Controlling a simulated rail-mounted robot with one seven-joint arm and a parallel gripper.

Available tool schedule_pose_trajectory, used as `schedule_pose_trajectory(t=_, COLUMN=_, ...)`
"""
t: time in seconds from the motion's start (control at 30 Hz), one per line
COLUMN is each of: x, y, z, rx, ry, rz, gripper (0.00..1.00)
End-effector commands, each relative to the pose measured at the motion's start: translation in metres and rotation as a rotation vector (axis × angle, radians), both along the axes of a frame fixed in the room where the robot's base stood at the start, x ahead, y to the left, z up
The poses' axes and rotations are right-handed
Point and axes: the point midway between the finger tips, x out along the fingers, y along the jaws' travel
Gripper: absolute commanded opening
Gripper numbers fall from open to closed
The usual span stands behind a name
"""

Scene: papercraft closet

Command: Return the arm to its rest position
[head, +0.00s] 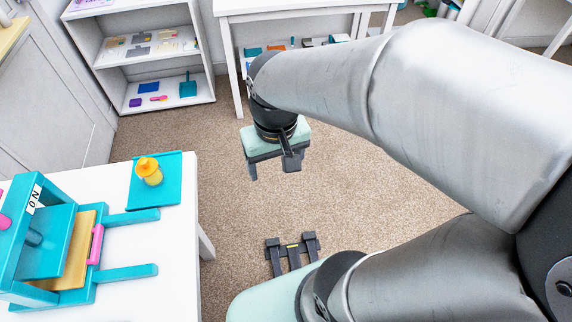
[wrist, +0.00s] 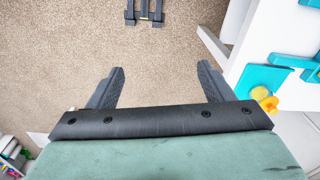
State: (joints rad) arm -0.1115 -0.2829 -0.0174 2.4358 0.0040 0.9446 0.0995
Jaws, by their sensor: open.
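My gripper (head: 272,168) hangs over the open carpet in the head view, pointing down, right of the white table and clear of it. In the wrist view its two dark fingers (wrist: 162,72) are spread wide apart with only carpet between them. It is open and holds nothing. My arm reaches in from the right side of the head view and bends down to the gripper. The arm covers part of the floor and the furniture behind it.
A white shelf (head: 150,65) and a white desk (head: 290,7) stand at the back. Carpet (head: 225,190) around the gripper is clear.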

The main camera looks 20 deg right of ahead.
Motion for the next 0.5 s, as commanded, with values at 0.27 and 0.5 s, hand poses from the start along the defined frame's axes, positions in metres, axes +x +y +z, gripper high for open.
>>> schedule_pose_trajectory(t=0.27, x=-0.043, y=-0.019, z=-0.016, rx=-0.005, ry=0.006, rz=0.031, gripper=0.74)
schedule_pose_trajectory(t=0.5, x=-0.042, y=-0.018, z=-0.016, rx=-0.005, ry=0.007, rz=0.03, gripper=0.74)
